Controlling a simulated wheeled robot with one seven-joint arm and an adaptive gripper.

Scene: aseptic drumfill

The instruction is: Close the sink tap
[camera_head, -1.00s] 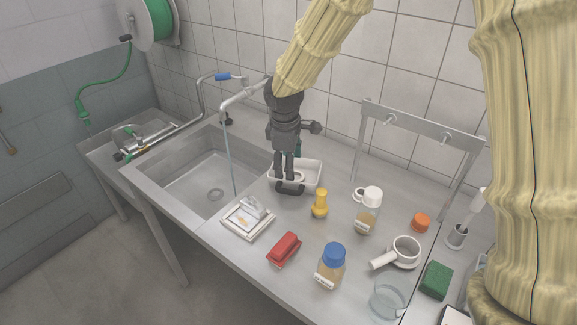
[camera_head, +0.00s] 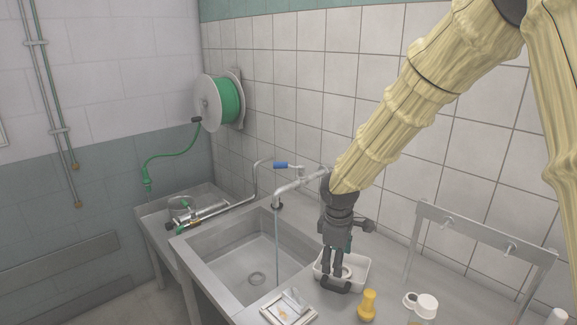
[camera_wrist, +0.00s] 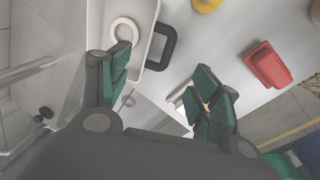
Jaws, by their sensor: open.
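The sink tap (camera_head: 300,184) is a grey metal pipe on the tiled wall, its spout over the sink. A thin stream of water (camera_head: 277,240) runs from it into the basin. A blue handle (camera_head: 281,165) sits on the thinner pipe just behind the spout. In the wrist view a grey pipe with a dark knob (camera_wrist: 45,113) shows at the left edge. My gripper (camera_head: 333,284) points down over the white tray (camera_head: 356,280), right of the tap and apart from it. In the wrist view my gripper (camera_wrist: 165,85) is open with nothing between its fingers.
The sink basin (camera_head: 230,266) lies left of my gripper. The white tray holds a pale ring (camera_wrist: 125,30). A yellow object (camera_head: 367,305), a white-capped bottle (camera_head: 426,304) and a grey rack (camera_head: 480,240) stand to the right. A red object (camera_wrist: 268,65) lies on the counter.

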